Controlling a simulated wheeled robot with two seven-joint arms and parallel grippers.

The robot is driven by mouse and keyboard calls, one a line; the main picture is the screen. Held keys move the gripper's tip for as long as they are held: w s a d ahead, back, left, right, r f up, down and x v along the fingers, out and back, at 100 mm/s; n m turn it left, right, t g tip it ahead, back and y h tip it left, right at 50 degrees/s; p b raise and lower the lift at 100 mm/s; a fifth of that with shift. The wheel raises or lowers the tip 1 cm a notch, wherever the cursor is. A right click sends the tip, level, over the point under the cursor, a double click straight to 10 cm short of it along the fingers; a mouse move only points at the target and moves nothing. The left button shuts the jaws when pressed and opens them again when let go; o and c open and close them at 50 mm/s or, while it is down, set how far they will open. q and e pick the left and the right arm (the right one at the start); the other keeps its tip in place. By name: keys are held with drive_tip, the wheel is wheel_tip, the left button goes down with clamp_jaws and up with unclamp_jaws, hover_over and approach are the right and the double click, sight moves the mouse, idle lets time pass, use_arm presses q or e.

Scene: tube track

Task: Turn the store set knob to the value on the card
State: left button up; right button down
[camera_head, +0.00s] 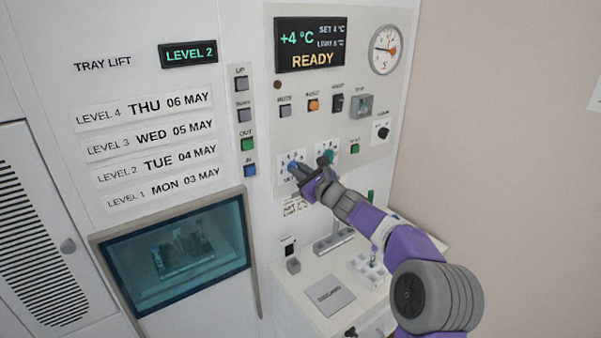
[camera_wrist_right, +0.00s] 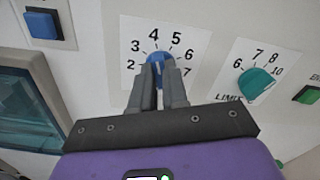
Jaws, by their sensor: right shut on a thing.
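The blue set knob (camera_head: 293,166) is on the right-hand panel. In the wrist view the blue knob (camera_wrist_right: 158,58) sits in a dial marked from 2 upward, with 4 and 5 above it. My right gripper (camera_head: 300,172) is shut on this knob, with its fingers (camera_wrist_right: 159,82) on either side. The fingers cover the knob's lower part, so I cannot tell where it points. A card (camera_head: 295,208) with handwritten-looking lines is below the dials, partly hidden by my gripper and too small to read surely. My left gripper is not in view.
A teal limit knob (camera_wrist_right: 256,82) is just right of the blue one, close to my gripper. The display (camera_head: 311,45) reads +4 °C, SET 4 °C and READY. Buttons and a round gauge (camera_head: 386,49) are above. A shelf with a tube rack (camera_head: 368,268) is below.

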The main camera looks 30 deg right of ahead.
drive_tip(key=shift+f+n+b, duration=0.1)
drive_tip(key=shift+n+b, duration=3.8)
drive_tip(key=shift+b, duration=0.1)
drive_tip(key=c, duration=1.1)
unclamp_jaws()
drive_tip(key=shift+c, duration=0.2)
drive_tip(key=shift+s, duration=0.15)
